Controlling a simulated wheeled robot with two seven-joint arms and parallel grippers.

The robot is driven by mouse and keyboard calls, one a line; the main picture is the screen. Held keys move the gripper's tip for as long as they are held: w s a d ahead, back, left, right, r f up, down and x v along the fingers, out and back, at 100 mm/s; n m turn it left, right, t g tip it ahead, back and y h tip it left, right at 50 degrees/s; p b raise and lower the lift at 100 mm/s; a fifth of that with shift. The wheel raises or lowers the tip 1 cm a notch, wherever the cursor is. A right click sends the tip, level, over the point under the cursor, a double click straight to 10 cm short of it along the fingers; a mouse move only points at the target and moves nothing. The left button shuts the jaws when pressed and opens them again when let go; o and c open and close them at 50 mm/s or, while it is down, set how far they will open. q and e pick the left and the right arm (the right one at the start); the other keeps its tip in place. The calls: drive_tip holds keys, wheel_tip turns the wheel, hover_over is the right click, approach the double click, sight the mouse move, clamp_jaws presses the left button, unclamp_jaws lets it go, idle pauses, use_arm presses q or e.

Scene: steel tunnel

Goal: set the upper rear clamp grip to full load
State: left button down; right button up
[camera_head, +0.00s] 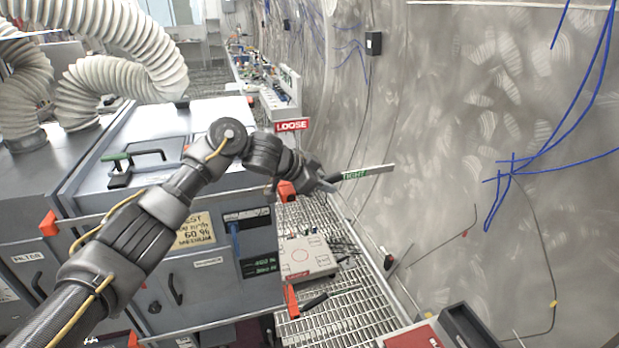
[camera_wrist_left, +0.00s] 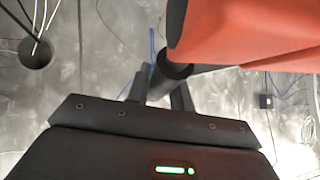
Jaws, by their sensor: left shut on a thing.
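The upper rear clamp shows as an orange block (camera_head: 287,191) on the rear edge of the grey cabinet, partly behind my arm. My left gripper (camera_head: 322,183) is beside it, shut on a dark grip. In the left wrist view, the left gripper's fingers (camera_wrist_left: 160,88) close around the black round grip (camera_wrist_left: 172,68), which comes out of a large orange body (camera_wrist_left: 240,30). A green "TIGHT" label (camera_head: 355,175) on a pale strip lies just right of the gripper. A red "LOOSE" label (camera_head: 292,125) is above and behind. My right gripper is not in view.
Below, another orange clamp (camera_head: 291,301) has a black grip (camera_head: 315,301). A yellow note (camera_head: 194,233) and a green-digit readout (camera_head: 260,265) are on the cabinet. A pale box (camera_head: 306,257) sits on the metal grating (camera_head: 350,318). The tunnel wall (camera_head: 450,120) bounds the right.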

use_arm(q)
drive_tip(key=shift+d+f+y, duration=0.1)
drive_tip(key=shift+f+y, duration=0.35)
drive_tip(key=shift+y, duration=0.15)
drive_tip(key=shift+f+g+y, duration=0.5)
drive_tip(key=shift+f+y, duration=0.1)
drive_tip(key=shift+y, duration=0.2)
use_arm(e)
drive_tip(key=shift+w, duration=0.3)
use_arm(q)
drive_tip(key=c, duration=1.2)
unclamp_jaws()
drive_tip(key=shift+f, duration=0.1)
drive_tip(key=shift+c, duration=0.2)
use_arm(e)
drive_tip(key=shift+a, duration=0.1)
use_arm(q)
drive_tip(key=shift+r, duration=0.2)
